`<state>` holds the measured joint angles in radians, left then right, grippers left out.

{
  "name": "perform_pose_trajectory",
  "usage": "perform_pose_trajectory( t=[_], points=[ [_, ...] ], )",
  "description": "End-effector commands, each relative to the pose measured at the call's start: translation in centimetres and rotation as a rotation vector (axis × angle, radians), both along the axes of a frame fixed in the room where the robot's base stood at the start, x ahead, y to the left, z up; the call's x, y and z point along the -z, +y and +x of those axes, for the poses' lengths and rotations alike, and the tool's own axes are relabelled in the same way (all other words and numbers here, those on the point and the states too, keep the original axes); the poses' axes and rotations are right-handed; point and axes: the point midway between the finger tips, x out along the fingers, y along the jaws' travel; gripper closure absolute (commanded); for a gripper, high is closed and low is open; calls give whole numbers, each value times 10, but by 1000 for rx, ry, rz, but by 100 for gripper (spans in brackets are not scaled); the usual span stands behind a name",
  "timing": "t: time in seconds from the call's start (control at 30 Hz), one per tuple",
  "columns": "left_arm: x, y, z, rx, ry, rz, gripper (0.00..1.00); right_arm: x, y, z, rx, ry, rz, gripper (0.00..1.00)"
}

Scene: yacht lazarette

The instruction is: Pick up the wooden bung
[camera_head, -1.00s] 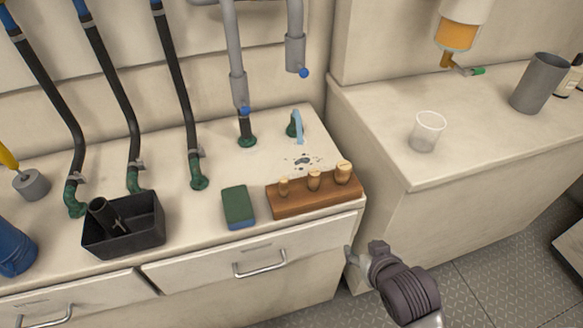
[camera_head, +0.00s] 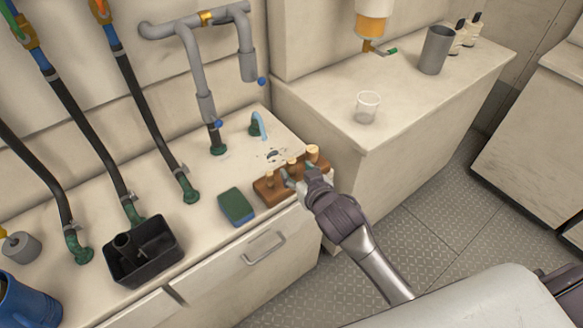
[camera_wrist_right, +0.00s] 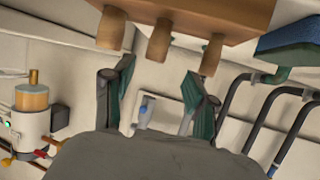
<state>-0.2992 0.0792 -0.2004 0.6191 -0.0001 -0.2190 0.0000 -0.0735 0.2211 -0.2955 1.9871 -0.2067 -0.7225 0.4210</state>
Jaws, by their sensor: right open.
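A brown wooden rack (camera_head: 263,194) holds several wooden bungs in a row on the counter: a large bung (camera_head: 312,152), a middle bung (camera_head: 292,163) and a small one (camera_head: 270,178). My right gripper (camera_head: 299,173) is at the rack's front, partly hiding it. In the right wrist view, the rack (camera_wrist_right: 230,18) and bungs appear upside down. There my right gripper (camera_wrist_right: 160,70) is open and empty, its fingers spread to either side of the middle bung (camera_wrist_right: 159,40). Whether they touch any bung I cannot tell. My left gripper is not in view.
A green and blue sponge (camera_head: 237,207) lies just left of the rack. A black box (camera_head: 143,250) stands further left. A clear cup (camera_head: 367,106) and grey cylinder (camera_head: 435,50) stand on the right counter. Hoses and pipes rise behind.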

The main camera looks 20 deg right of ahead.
Motion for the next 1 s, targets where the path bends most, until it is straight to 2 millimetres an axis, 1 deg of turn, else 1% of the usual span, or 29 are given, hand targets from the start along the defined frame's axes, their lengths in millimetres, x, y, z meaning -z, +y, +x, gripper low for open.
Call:
perform_pose_trajectory(
  t=[0.03,0.17,0.27,0.4,0.5,0.63,0.83,1.0],
  points=[
    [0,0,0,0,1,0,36,2,1,6,0,-1,0,43],
    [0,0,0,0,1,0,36,5,1,12,-1,0,0,43],
    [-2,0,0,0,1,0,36,7,-1,22,0,0,-2,43],
    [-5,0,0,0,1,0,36,15,-5,42,1,0,-3,43],
    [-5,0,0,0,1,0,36,21,-3,54,1,1,0,43],
    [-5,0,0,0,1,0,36,24,-2,60,0,1,0,43],
    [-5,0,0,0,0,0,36,24,-2,60,-1,0,0,43],
    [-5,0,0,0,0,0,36,24,-2,60,0,1,0,71]
  ],
)
